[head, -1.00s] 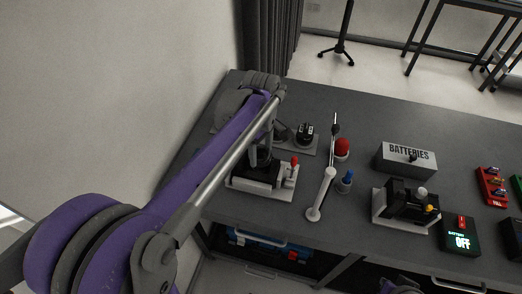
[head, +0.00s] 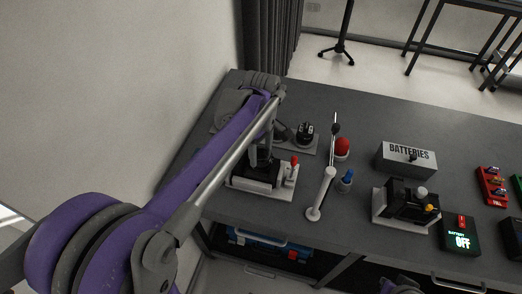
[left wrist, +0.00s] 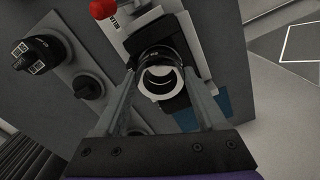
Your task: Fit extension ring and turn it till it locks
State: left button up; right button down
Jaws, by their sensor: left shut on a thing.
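My left gripper (left wrist: 160,72) is shut on the extension ring (left wrist: 148,92), a short dark tube with a pale rim, in the left wrist view. The ring is between the fingertips, over the dark body on a light-grey fixture (left wrist: 203,22) with a red knob (left wrist: 103,8). I cannot tell whether the ring is seated on the body or just above it. In the head view the left gripper (head: 266,142) points down at that fixture (head: 262,188), and the arm hides the ring. My right gripper is not in view.
A grey plate with black knobs (left wrist: 90,86) lies beside the fixture.

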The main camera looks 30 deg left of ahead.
pick_arm(q)
jog(key=shift+f+b, duration=0.35)
jog(key=shift+f, duration=0.35)
dwell(1.6)
jog(key=shift+m, duration=1.6)
jog(key=shift+m, duration=1.6)
